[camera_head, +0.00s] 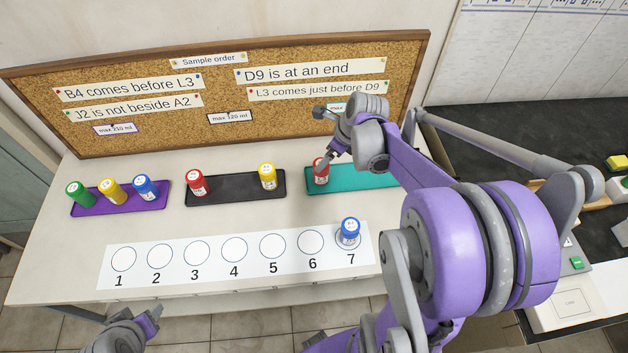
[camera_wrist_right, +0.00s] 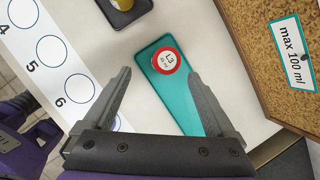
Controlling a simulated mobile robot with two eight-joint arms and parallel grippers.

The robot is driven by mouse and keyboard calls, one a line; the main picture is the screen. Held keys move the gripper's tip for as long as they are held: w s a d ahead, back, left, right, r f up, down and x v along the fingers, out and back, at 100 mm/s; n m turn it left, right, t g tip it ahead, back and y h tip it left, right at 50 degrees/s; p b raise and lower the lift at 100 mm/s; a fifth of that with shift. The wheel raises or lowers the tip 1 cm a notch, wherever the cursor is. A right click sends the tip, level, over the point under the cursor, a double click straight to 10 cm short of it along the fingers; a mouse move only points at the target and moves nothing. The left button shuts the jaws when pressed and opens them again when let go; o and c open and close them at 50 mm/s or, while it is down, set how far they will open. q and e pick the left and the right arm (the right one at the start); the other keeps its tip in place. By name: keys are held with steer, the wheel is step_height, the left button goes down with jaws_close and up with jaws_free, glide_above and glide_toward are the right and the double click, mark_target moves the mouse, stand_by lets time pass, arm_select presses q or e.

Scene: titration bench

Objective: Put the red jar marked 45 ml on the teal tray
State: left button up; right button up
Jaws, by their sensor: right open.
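A red jar (camera_head: 321,177) stands upright at the left end of the teal tray (camera_head: 375,177). In the right wrist view the red jar's white cap (camera_wrist_right: 166,60) reads L3, with a smaller line that looks like 45 ml; the teal tray (camera_wrist_right: 160,89) is under it. My right gripper (camera_head: 322,137) is open and empty above the jar; in the wrist view its fingertips (camera_wrist_right: 159,76) are spread just short of the jar, apart from it. My left gripper (camera_head: 148,322) is low at the bottom left, away from the trays; its fingers do not show clearly.
A black tray (camera_head: 232,188) holds another red jar (camera_head: 196,183) and a yellow jar (camera_head: 267,177). A purple tray (camera_head: 90,209) holds green, yellow and blue jars. A numbered strip (camera_head: 215,265) has a blue jar (camera_head: 349,232) on circle 7. A corkboard (camera_head: 215,85) stands behind.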

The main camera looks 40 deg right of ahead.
steer(key=s+a+r+n+t, duration=0.1)
steer(key=s+a+n, duration=0.5)
steer(key=n, duration=0.9)
steer(key=s+a+n+h, duration=0.1)
steer(key=s+a+n, duration=0.5)
steer(key=a+n, duration=0.6)
steer(key=n, duration=0.4)
steer(key=shift+s+r+t, duration=0.3)
steer(key=shift+r+t, duration=0.1)
